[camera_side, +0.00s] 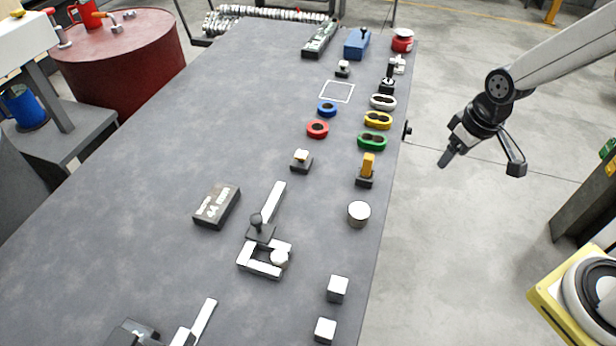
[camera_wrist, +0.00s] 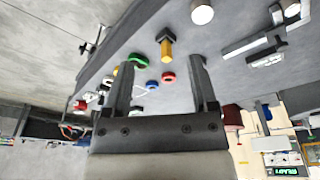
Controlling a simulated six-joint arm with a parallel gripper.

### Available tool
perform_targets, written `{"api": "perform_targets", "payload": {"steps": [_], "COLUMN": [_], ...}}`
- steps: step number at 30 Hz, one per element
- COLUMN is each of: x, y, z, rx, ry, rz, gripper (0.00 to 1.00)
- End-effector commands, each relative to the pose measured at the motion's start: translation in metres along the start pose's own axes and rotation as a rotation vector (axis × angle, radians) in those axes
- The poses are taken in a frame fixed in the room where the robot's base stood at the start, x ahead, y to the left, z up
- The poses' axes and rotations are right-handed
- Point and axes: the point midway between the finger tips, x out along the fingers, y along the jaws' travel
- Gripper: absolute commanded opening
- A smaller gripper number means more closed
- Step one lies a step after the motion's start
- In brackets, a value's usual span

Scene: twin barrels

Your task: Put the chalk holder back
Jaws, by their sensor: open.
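My gripper (camera_side: 481,160) is open and empty, in the air off the right edge of the table. Its two fingers also show spread apart in the wrist view (camera_wrist: 162,66). No object is clearly recognisable as the chalk holder. One candidate is an upright yellow-orange piece (camera_side: 368,163) on a dark base near the table's right edge; it also shows in the wrist view (camera_wrist: 167,50), beyond the fingertips. Another is a pale piece (camera_side: 301,159) on a dark base, left of it. Nothing touches my gripper.
The dark table (camera_side: 130,200) has a wide clear left side. Green (camera_side: 372,148), yellow (camera_side: 378,125) and white oval pieces line its right edge, near a red ring (camera_side: 317,128), a blue ring (camera_side: 327,109) and a white square outline (camera_side: 351,96). A pale cylinder (camera_side: 358,211) stands nearer.

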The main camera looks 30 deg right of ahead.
Motion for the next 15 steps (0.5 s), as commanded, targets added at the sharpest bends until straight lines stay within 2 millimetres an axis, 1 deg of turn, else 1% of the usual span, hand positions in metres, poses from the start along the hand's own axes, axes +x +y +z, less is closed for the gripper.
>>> {"api": "perform_targets", "payload": {"steps": [1, 3, 6, 10, 15], "x": [-0.004, -0.008, -0.01, -0.012, -0.012], "y": [-0.001, -0.003, -0.004, -0.004, -0.005], "z": [0.012, 0.025, 0.038, 0.046, 0.047], "rx": [0.028, 0.061, 0.096, 0.118, 0.122], "ry": [0.007, 0.013, 0.019, 0.023, 0.023], "rz": [0.003, 0.006, 0.008, 0.01, 0.01], "gripper": [0.74, 0.74, 0.74, 0.74, 0.74]}}
